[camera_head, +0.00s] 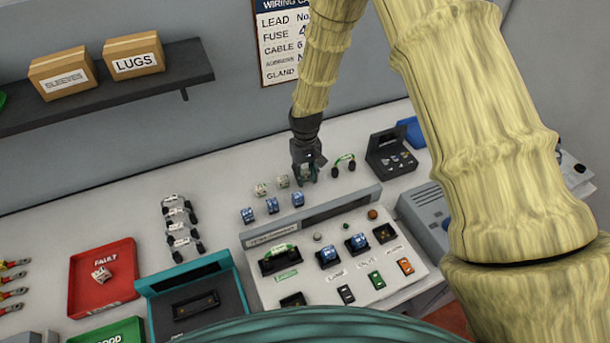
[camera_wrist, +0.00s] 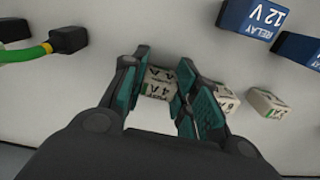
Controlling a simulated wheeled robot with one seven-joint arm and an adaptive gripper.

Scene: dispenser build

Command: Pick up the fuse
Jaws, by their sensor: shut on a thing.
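My gripper (camera_head: 308,175) is at the workbench, behind the control panel. In the wrist view its teal fingers (camera_wrist: 160,92) are closed on a small off-white fuse (camera_wrist: 158,82) whose label seems to read 4 A. The fingers hide parts of its sides, and I cannot tell whether it still touches the bench. Two similar off-white fuses stand beside it, one close to the finger (camera_wrist: 225,98) and one farther out (camera_wrist: 267,103). In the head view these two fuses (camera_head: 283,181) (camera_head: 261,188) are left of my gripper, while the held one is mostly hidden.
Blue relays (camera_head: 272,205) stand in front of the fuses, one marked 12 V (camera_wrist: 252,17). A green cable with black ends (camera_head: 344,163) lies right of my gripper. The control panel (camera_head: 330,285) is in front. A red FAULT tray (camera_head: 105,272) is at left. A dark case (camera_head: 390,155) is at right.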

